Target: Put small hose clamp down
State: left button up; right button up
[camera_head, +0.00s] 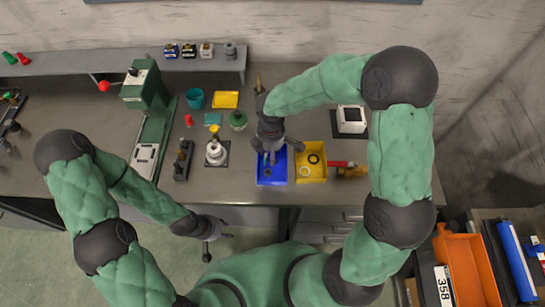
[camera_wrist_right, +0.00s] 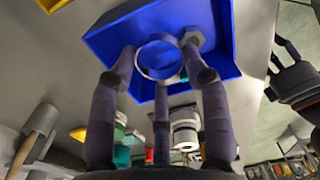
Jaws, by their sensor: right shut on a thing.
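The small hose clamp (camera_wrist_right: 158,77) is a thin silver ring between the fingertips of my right gripper (camera_wrist_right: 164,76) in the right wrist view. My right gripper is shut on it and holds it at the blue tray (camera_wrist_right: 115,42). I cannot tell whether the clamp touches the tray. In the head view my right gripper (camera_head: 271,154) hangs over the back of the blue tray (camera_head: 266,181) and hides the clamp. My left gripper (camera_head: 212,241) is empty in front of the bench edge, with its fingers spread.
A yellow tray (camera_head: 310,177) with rings stands right of the blue tray. A white part on a dark plate (camera_head: 216,155) and a black fixture (camera_head: 183,161) stand to the left. A green press (camera_head: 147,87) is farther left. A shelf (camera_head: 100,70) runs along the wall.

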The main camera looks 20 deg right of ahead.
jog(key=shift+w+d+f, duration=0.4)
jog(key=shift+f, duration=0.25)
jog(key=shift+w+f+b, duration=0.1)
jog(key=shift+f+b, duration=0.6)
jog(key=shift+f, duration=0.9)
jog(key=shift+f, duration=0.1)
jog(key=o, duration=0.7)
jog(key=shift+c, duration=0.2)
notch_tip(320, 180, up, 12)
jog(key=p, duration=0.3)
